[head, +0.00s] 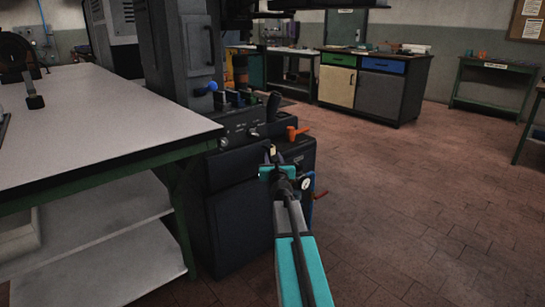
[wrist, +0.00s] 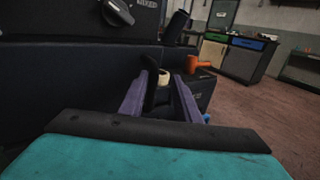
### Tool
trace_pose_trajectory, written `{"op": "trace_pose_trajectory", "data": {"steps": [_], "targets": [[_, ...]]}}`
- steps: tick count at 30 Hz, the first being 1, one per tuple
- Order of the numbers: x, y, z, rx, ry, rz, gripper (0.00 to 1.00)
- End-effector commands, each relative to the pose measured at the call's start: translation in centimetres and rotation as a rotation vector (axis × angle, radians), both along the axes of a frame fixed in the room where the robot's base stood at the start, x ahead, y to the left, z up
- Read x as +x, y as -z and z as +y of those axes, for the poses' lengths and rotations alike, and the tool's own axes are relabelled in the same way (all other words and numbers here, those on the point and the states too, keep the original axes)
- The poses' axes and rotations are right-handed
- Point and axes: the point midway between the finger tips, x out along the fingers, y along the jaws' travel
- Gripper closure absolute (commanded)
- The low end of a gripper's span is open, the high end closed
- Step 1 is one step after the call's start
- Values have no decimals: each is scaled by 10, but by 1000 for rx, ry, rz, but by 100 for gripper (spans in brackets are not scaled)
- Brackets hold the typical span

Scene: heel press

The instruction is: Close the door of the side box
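The dark machine (head: 235,205) stands beside the table. Its lower right part is a dark box-like section (head: 297,152), perhaps the side box; I cannot make out its door for certain. My gripper (head: 272,152) reaches to the machine's near right side. In the wrist view, the two purple fingers of my gripper (wrist: 163,88) are apart. A small cream-topped piece (wrist: 164,76) shows between or just beyond the fingertips, with dark gaps beside it. I see no clear grip on it. My arm hides part of the machine's side in the head view.
An orange handle (head: 296,132) sticks out above the dark section, close to my gripper. A round gauge (head: 305,184) and a red lever (head: 320,195) are right of my wrist. The white-topped table (head: 90,110) is at left. Open brick floor (head: 420,190) lies to the right.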

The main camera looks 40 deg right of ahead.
Motion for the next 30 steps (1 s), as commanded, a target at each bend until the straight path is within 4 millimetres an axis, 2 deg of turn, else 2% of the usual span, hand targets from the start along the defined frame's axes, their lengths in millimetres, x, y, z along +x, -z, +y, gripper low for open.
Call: {"op": "trace_pose_trajectory", "data": {"steps": [30], "targets": [[-81,-1,45,0,-1,-1,71]]}}
